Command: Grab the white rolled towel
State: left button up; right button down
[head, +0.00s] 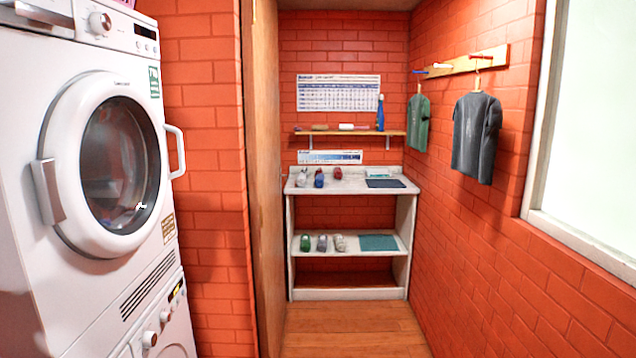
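Several small rolled items stand at the far end of the room on a white shelf unit (347,294). On its top, at the left, are a whitish-grey roll (302,177), a blue roll (319,179) and a red roll (338,173). On its lower shelf are a green roll (305,242), a grey roll (322,243) and a pale whitish roll (340,243). Either pale roll may be the white towel; they are too small to tell. Neither of my grippers is in view.
A washer (35,110) stands close at left. A wooden panel edge (267,200) bounds the passage's left. Shirts (476,135) hang from a rack (465,63) on the right brick wall. A wall shelf (350,133) holds a blue bottle (380,113). The wooden floor (350,335) is clear.

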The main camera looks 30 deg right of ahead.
aim_at(301, 180)
jog(key=i+l+u, duration=0.1)
jog(key=u, duration=0.3)
jog(key=l+u, duration=0.2)
jog(key=u, duration=0.2)
jog(key=i+l+u, duration=0.1)
jog(key=l+u, duration=0.25)
jog(key=l, duration=0.15)
jog(key=l+u, duration=0.35)
jog(key=l, duration=0.15)
jog(key=l+u, duration=0.2)
jog(key=l, duration=1)
jog(key=l+u, duration=0.15)
jog(key=l, duration=1)
jog(key=l+u, duration=0.1)
jog(key=l, duration=0.7)
jog(key=l+u, duration=0.15)
jog(key=l, duration=0.65)
jog(key=k+l+u, duration=0.1)
jog(key=l, duration=0.7)
jog(key=l+z, duration=0.15)
jog(key=l, duration=0.4)
jog(key=l+z, duration=0.2)
jog(key=l, duration=0.3)
jog(key=i, duration=0.05)
